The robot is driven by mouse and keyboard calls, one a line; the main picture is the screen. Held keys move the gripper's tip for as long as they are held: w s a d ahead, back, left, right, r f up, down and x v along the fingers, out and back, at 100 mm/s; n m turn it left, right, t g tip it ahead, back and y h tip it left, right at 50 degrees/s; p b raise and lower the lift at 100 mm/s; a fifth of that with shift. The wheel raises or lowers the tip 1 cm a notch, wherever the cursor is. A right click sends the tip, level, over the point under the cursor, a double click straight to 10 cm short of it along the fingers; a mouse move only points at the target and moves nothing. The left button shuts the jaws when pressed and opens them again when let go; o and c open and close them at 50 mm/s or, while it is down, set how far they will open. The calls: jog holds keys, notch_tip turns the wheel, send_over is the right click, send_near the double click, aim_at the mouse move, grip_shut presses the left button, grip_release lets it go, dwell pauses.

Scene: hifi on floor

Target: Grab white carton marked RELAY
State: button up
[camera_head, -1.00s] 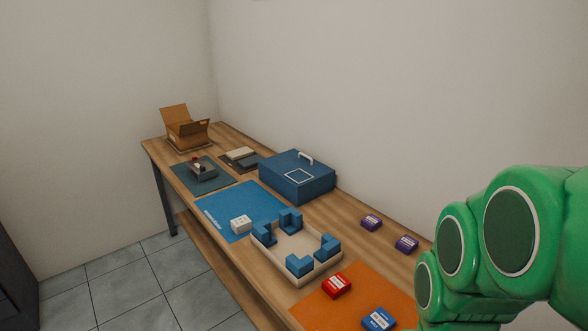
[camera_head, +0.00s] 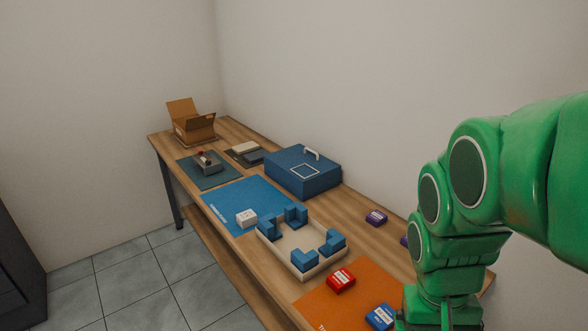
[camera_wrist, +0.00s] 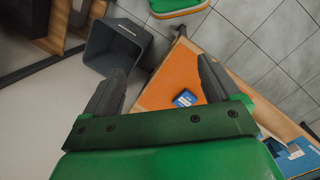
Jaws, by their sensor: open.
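A small white carton (camera_head: 246,217) sits on the blue mat (camera_head: 236,195) near the front edge of the table, just left of the pale tray. Its marking is too small to read. My gripper (camera_wrist: 162,80) shows in the wrist view, its two dark fingers spread wide with nothing between them. It is over the orange mat end of the table, well apart from the white carton. In the head view my green arm fills the right side and the gripper itself is not visible.
A pale tray (camera_head: 297,273) with blue corner blocks stands beside the white carton. A large blue box (camera_head: 303,172) stands behind. A grey bin (camera_wrist: 113,48) shows in the wrist view.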

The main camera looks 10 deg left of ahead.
jog(key=w+a+m+t+h, duration=0.1)
jog(key=w+a+h, duration=0.15)
jog(key=w, duration=1.35)
jog(key=w+a+m+t+h, duration=0.2)
jog(key=w+h, duration=0.2)
jog(key=w, duration=1.1)
jog(key=m+t+h, duration=0.2)
jog(key=t, duration=0.7)
send_over(241, 217)
jog(key=s+d, duration=0.4)
jog(key=d, duration=0.2)
notch_tip(241, 217, down, 19)
jog(key=a+f+t, duration=0.1)
jog(key=a, duration=0.2)
jog(key=s+a+f+t, duration=0.1)
jog(key=a+f, duration=0.1)
jog(key=a, duration=0.1)
jog(key=s+a+f+m+t+y, duration=0.1)
jog(key=a+f, duration=0.1)
jog(key=a, duration=0.2)
jog(key=shift+s+a+f, duration=0.1)
jog(key=shift+s+f, duration=0.05)
jog(key=shift+f, duration=0.1)
jog(key=shift+f+x, duration=0.15)
jog(key=shift+x, duration=1.8)
jog(key=shift+f+x, duration=0.15)
jog(key=shift+x, duration=1.75)
jog(key=c, duration=1.2)
